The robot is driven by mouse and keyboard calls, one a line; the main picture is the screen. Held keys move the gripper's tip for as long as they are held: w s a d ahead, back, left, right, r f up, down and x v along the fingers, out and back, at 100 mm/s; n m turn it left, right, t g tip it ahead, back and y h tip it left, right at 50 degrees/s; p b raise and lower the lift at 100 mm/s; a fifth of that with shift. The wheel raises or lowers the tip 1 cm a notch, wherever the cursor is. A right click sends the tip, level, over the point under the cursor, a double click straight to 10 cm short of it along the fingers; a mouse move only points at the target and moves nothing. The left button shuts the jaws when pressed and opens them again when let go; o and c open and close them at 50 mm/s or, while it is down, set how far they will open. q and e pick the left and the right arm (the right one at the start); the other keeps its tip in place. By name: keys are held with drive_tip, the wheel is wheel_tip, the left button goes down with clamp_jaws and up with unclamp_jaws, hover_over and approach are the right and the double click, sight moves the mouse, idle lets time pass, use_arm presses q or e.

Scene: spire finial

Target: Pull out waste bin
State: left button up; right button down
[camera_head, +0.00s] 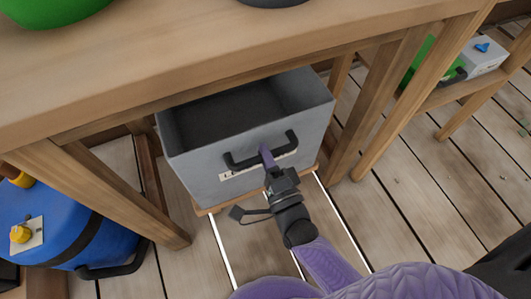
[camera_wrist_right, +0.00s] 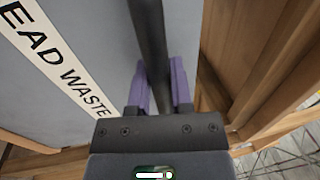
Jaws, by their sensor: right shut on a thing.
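The waste bin (camera_head: 225,170) is a grey open-topped box under the wooden table, with its front part out past the table's edge. Its inside looks dark and empty. A black bar handle (camera_head: 243,161) is on its front, above a white label. In the right wrist view the label (camera_wrist_right: 62,65) reads "EAD WASTE", partly cut off. My right gripper (camera_head: 266,158) is shut on the black handle (camera_wrist_right: 152,40); its purple fingers (camera_wrist_right: 160,88) sit on both sides of the bar. My left gripper is not in view.
The wooden table (camera_head: 220,60) overhangs the bin, with legs on both sides. A blue tank (camera_head: 70,230) stands at the left. A low wooden shelf (camera_head: 455,92) at the right holds a grey box (camera_head: 483,58). White lines (camera_head: 222,250) mark the clear plank floor before the bin.

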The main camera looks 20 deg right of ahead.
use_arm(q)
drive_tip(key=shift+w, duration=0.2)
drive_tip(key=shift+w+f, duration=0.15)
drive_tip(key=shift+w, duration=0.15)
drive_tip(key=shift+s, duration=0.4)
use_arm(e)
drive_tip(key=shift+s, duration=0.15)
